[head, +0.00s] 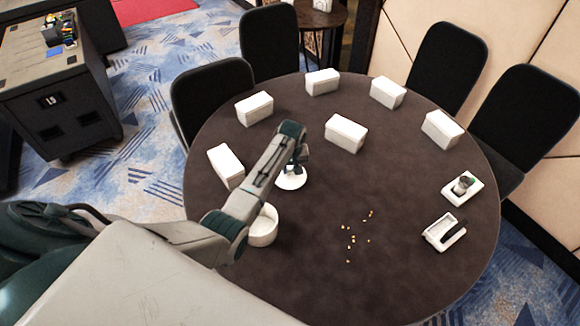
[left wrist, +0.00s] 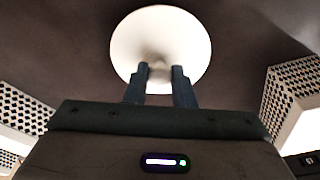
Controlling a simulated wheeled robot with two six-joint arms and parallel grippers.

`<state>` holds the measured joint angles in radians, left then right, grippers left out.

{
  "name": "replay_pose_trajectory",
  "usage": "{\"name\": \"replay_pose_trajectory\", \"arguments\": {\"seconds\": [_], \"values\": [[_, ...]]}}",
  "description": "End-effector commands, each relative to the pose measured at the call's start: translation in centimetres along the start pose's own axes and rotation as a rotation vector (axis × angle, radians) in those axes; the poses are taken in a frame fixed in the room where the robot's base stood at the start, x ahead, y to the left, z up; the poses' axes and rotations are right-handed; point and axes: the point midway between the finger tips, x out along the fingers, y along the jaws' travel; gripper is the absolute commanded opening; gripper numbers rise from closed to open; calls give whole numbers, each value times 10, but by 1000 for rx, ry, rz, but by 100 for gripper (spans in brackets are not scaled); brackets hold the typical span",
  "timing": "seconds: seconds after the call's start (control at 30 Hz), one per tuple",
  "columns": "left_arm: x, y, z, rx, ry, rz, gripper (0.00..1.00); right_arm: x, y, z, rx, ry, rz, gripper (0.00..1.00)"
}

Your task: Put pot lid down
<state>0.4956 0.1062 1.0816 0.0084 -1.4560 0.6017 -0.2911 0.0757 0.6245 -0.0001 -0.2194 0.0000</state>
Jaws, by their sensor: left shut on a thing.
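The white round pot lid (head: 291,181) is under my left gripper (head: 299,165) in the head view. In the left wrist view the lid (left wrist: 180,45) is a white disc beyond the fingertips, and my left gripper (left wrist: 160,75) is shut on its centre knob, which the fingers partly hide. I cannot tell whether the lid touches the table (head: 310,270) or hangs just above it. A white round pot (head: 264,228) stands on the table nearer to me, partly hidden behind my left arm. My right gripper is not in view.
Several white boxes (head: 345,133) stand around the far part of the table. Small yellowish bits (head: 351,240) lie right of the pot. A white tray with a dark item (head: 440,232) and a white holder (head: 462,187) are at the right. Black chairs (head: 447,65) surround the table.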

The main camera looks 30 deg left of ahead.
Motion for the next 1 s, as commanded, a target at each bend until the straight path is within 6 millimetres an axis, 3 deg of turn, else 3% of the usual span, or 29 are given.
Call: {"name": "replay_pose_trajectory", "arguments": {"seconds": [0.2,0.23,0.33,0.73,1.0], "values": [[1,0,0,0,0,1,0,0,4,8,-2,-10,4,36],[2,0,0,0,0,0,24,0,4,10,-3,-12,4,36],[1,0,0,0,0,1,44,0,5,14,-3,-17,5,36],[-6,1,-1,0,2,2,44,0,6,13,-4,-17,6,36],[-54,1,-1,0,5,5,44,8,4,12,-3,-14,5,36]]}}
